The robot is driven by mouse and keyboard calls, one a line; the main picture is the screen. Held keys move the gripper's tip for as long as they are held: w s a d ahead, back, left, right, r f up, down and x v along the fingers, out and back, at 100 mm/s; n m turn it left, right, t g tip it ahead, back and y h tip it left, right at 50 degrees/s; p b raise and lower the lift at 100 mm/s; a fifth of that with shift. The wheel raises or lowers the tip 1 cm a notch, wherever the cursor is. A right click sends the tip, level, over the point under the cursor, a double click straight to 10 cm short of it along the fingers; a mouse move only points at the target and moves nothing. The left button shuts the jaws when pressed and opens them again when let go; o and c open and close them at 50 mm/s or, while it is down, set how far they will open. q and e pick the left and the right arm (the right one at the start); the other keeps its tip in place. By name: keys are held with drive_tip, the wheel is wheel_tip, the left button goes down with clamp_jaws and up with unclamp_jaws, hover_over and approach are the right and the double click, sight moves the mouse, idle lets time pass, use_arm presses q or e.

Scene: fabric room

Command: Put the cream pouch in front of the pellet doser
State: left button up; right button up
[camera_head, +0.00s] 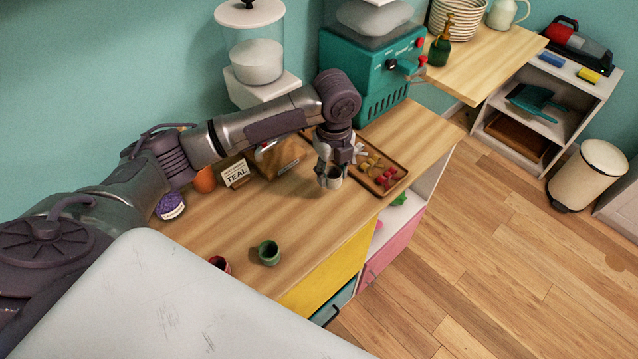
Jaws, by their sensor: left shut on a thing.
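My left gripper (334,160) reaches down over the wooden counter and is shut on a small pale, cup-shaped thing (331,180), which looks like the cream pouch. The fingers hide part of it, and I cannot tell whether it touches the counter. A white dispenser (255,60) with a clear jar of pale pellets stands at the back left. A teal machine (372,75) with a clear hopper and a side knob stands at the back, right of it. I cannot tell for certain which is the pellet doser. My right gripper is not in view.
A wooden tray (398,180) with small bow-shaped pieces lies right of the gripper. A green cup (268,252) and a dark red one (220,264) stand nearer. The counter (310,235) is bare in front.

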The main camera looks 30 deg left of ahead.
sight(319, 197)
use_arm(q)
drive_tip(key=a+f, duration=0.1)
drive_tip(key=s+a, duration=0.1)
drive_tip(key=shift+a+f, duration=0.3)
drive_tip(key=shift+f, duration=0.1)
drive_tip(key=shift+f+p, duration=0.4)
drive_tip(key=shift+f, duration=1.6)
drive_tip(key=o, duration=0.7)
drive_tip(key=shift+f, duration=0.15)
drive_tip(key=shift+o, duration=0.2)
wheel_tip(319, 197, up, 12)
drive_tip(key=b, duration=0.1)
drive_tip(key=shift+r, duration=0.2)
